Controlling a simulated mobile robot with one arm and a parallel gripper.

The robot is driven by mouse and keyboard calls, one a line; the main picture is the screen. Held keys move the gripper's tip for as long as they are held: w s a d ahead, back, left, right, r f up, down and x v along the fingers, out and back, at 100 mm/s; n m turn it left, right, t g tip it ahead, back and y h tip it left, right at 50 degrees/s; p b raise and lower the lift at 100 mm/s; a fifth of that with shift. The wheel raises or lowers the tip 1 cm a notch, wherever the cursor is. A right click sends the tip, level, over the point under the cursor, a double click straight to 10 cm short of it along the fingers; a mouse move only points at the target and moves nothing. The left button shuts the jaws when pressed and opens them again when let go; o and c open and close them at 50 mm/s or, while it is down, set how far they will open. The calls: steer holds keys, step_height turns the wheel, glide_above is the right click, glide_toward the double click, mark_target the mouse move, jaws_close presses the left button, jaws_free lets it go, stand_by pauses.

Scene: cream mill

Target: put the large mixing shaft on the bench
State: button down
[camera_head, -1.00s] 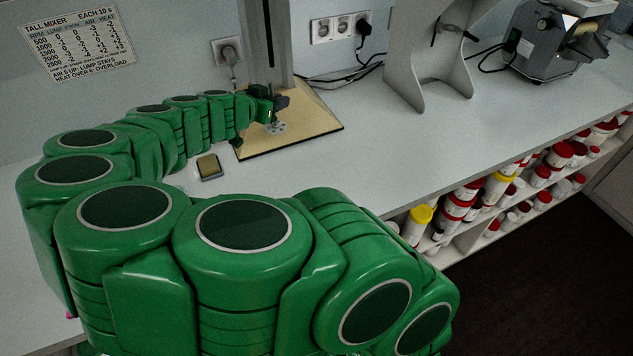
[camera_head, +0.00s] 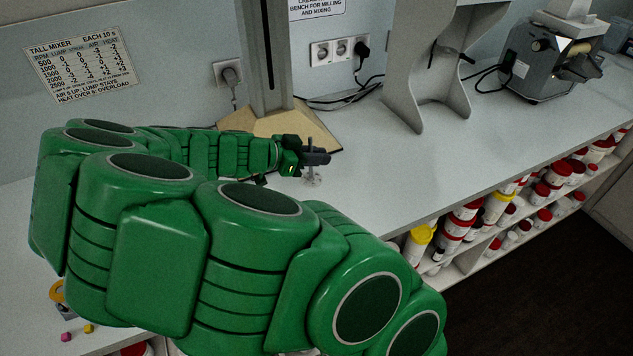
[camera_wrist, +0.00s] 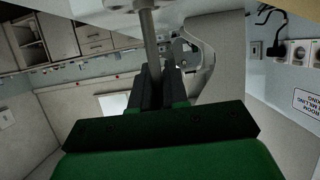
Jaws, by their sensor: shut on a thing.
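My gripper (camera_head: 316,157) is shut on the mixing shaft, a thin grey rod with a toothed head (camera_head: 312,179) at its lower end. The rod stands roughly upright, with its head just over or on the white bench (camera_head: 400,180); I cannot tell whether it touches. In the wrist view the shaft (camera_wrist: 151,38) runs between the dark fingers (camera_wrist: 157,82). Whether it is the large shaft cannot be judged, as no other shaft shows.
The mixer stand (camera_head: 266,60) on its wooden base (camera_head: 300,125) is just behind the gripper. A grey bracket stand (camera_head: 405,85) and a grey mill (camera_head: 540,70) stand at the back right. Jars fill the shelf below. The bench right of the gripper is clear.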

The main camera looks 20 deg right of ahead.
mark_target(317, 177)
steer(key=shift+f, duration=2.8)
steer(key=c, duration=1.1)
jaws_free()
steer(key=shift+f, duration=0.1)
steer(key=shift+c, duration=0.2)
steer(key=v, duration=1.2)
